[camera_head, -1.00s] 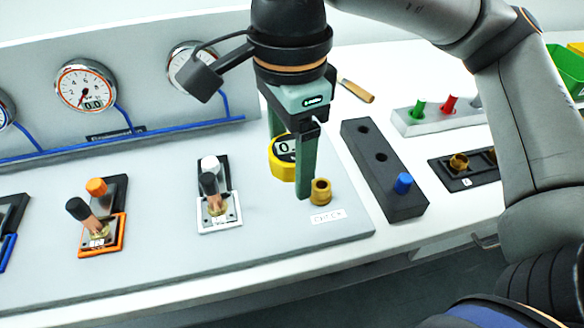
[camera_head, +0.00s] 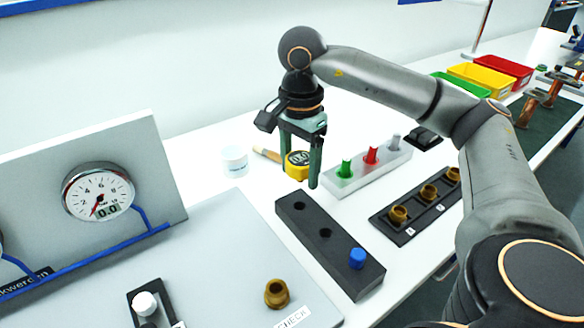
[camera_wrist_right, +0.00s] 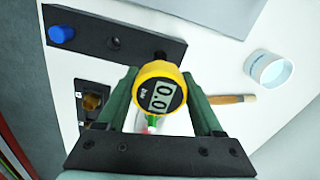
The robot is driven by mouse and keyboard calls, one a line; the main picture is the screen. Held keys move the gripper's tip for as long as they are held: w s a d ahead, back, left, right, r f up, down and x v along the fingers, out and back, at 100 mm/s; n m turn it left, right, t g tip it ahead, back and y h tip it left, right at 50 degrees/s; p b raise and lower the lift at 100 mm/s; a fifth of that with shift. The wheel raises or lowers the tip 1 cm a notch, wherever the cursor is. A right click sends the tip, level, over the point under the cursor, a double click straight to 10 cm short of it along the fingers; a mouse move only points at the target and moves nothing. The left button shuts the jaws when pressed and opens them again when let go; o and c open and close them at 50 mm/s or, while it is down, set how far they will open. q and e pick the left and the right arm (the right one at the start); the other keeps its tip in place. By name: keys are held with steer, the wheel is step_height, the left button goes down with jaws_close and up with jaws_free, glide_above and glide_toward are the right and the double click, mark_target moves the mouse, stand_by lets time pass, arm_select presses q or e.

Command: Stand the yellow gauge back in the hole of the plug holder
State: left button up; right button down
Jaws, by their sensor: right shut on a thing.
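The yellow gauge (camera_head: 297,164) has a round body with a grey digital display. My right gripper (camera_head: 300,180) is shut on it and holds it in the air behind the plug holder. In the right wrist view the gauge (camera_wrist_right: 159,92) sits between the two green fingers. The plug holder (camera_head: 340,262) is a long black block with a blue plug (camera_head: 357,258) in its near end and two open holes at the middle and far end. In the right wrist view the gauge's edge is close to the far hole of the holder (camera_wrist_right: 85,28). My left gripper is out of view.
A grey rack (camera_head: 375,172) with green, red and grey plugs stands right of the gripper. A black tray (camera_head: 410,216) holds brass fittings. A white cup (camera_head: 234,160) and a wooden-handled brush (camera_head: 266,154) lie left. A grey panel with a brass fitting (camera_head: 277,293) is in front.

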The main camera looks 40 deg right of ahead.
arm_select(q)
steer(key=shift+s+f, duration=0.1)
arm_select(e)
steer(key=shift+f+b, duration=0.7)
steer(key=shift+f, duration=0.1)
steer(key=shift+f+b, duration=1.05)
steer(key=shift+f, duration=0.2)
steer(key=shift+f+b, duration=0.5)
steer(key=shift+f, duration=0.3)
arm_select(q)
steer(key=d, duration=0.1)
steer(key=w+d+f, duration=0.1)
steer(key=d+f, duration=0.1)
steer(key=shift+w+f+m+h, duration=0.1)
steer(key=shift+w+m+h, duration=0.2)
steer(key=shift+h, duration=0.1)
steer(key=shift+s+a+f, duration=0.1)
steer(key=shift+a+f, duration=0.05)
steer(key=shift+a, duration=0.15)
